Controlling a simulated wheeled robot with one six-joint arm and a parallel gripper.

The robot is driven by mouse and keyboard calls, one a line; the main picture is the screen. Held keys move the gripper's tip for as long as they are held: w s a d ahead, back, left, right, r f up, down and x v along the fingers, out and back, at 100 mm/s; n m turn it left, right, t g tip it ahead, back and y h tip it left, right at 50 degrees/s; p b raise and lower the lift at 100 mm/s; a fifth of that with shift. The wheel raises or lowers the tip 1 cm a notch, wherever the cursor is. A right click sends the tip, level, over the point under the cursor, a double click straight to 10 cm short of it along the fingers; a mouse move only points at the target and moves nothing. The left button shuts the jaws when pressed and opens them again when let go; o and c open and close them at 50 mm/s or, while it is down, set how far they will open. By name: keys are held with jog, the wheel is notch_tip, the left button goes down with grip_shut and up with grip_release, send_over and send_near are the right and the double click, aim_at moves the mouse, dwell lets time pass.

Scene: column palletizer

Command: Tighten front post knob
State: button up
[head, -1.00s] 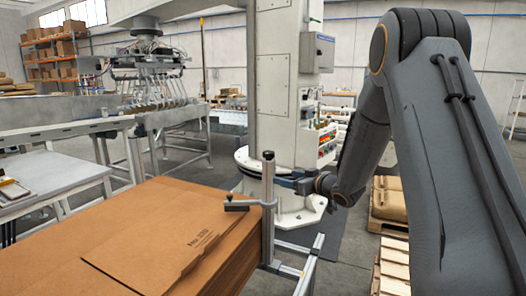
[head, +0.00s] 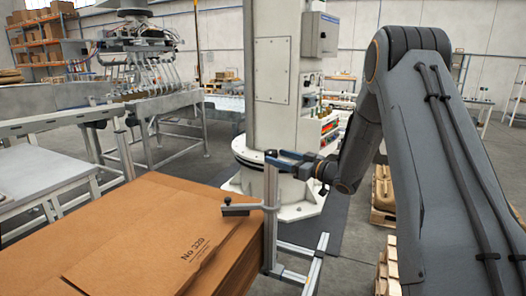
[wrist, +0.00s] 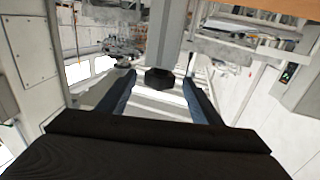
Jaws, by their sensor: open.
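The front post (head: 270,225) is an upright grey metal post beside the cardboard stack, with a dark clamp arm (head: 241,210) reaching left over the stack. In the wrist view the post (wrist: 167,35) runs up from a dark knob (wrist: 158,79). My gripper (head: 274,159) has blue fingers and is at the height of the post's top. In the wrist view my gripper (wrist: 158,80) is open, with one finger on each side of the knob. I cannot tell whether the fingers touch it. The knob is not clear in the head view.
The cardboard stack (head: 120,232) fills the lower left. A low metal frame (head: 305,262) extends right from the post's foot. The white machine column (head: 278,80) stands behind my gripper. Wooden pallets (head: 388,260) lie at the right.

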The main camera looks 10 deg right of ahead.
jog(key=p+x, duration=0.2)
jog(key=x, duration=0.5)
jog(key=shift+a, duration=0.1)
jog(key=c, duration=1.1)
jog(key=shift+o, duration=0.2)
